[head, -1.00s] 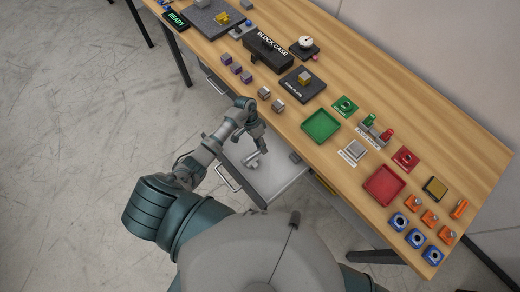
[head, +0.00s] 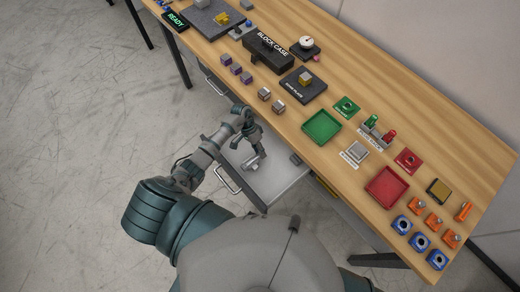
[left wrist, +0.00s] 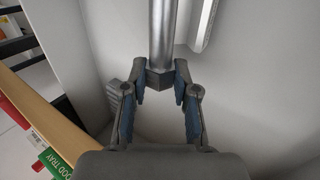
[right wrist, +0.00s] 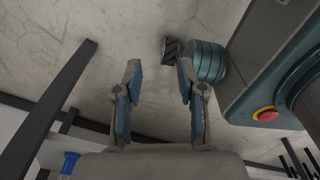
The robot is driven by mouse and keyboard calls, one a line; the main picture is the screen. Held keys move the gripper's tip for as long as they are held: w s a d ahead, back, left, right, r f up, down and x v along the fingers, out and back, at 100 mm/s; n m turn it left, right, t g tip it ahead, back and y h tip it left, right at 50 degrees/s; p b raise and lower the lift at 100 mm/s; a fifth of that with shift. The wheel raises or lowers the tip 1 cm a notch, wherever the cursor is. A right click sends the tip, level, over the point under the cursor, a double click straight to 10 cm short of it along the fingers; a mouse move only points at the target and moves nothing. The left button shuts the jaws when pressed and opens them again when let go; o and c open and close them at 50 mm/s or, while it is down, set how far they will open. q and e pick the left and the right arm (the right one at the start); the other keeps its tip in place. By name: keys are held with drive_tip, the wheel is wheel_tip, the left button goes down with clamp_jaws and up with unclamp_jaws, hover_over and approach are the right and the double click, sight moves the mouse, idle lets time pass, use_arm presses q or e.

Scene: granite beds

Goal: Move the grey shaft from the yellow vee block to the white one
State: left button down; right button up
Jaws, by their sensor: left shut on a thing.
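My left gripper (head: 255,157) is over the open drawer (head: 280,182). In the left wrist view its fingers (left wrist: 162,88) are closed around the near end of a smooth grey cylinder, which looks like the grey shaft (left wrist: 163,30). A dark angular piece sits at that end, between the fingertips. I cannot tell which is the vee block, nor pick out the white one. My right gripper (right wrist: 160,85) is open and empty above the floor.
A second pale bar (left wrist: 204,22) lies beside the shaft in the left wrist view. A ridged grey block (head: 296,158) is in the drawer's far corner. The bench holds a black case (head: 268,50), a green tray (head: 321,126) and a red tray (head: 387,187).

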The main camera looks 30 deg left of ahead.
use_arm(q)
drive_tip(key=shift+a+f, duration=0.25)
drive_tip(key=shift+f, duration=0.15)
drive_tip(key=shift+a+f, duration=0.2)
drive_tip(key=shift+a, duration=0.05)
drive_tip(key=shift+a+f, duration=0.15)
drive_tip(key=shift+a, duration=0.45)
drive_tip(key=shift+d, duration=0.1)
drive_tip(key=shift+d+r, duration=0.2)
drive_tip(key=shift+d, duration=0.75)
drive_tip(key=shift+d+p, duration=0.1)
drive_tip(key=shift+p, duration=0.3)
drive_tip(key=shift+a+f, duration=0.15)
drive_tip(key=shift+a, duration=0.3)
drive_tip(key=shift+f, duration=0.1)
drive_tip(key=c, duration=0.9)
unclamp_jaws()
drive_tip(key=shift+d, duration=0.35)
drive_tip(key=shift+o, duration=0.5)
drive_tip(key=shift+a, duration=0.1)
drive_tip(key=shift+a+r, duration=0.2)
drive_tip(key=shift+r, duration=0.15)
drive_tip(key=v, duration=1.1)
use_arm(e)
drive_tip(key=shift+a+r, duration=0.2)
drive_tip(key=shift+a, duration=0.3)
drive_tip(key=shift+a+r, duration=0.15)
drive_tip(key=shift+a, duration=0.35)
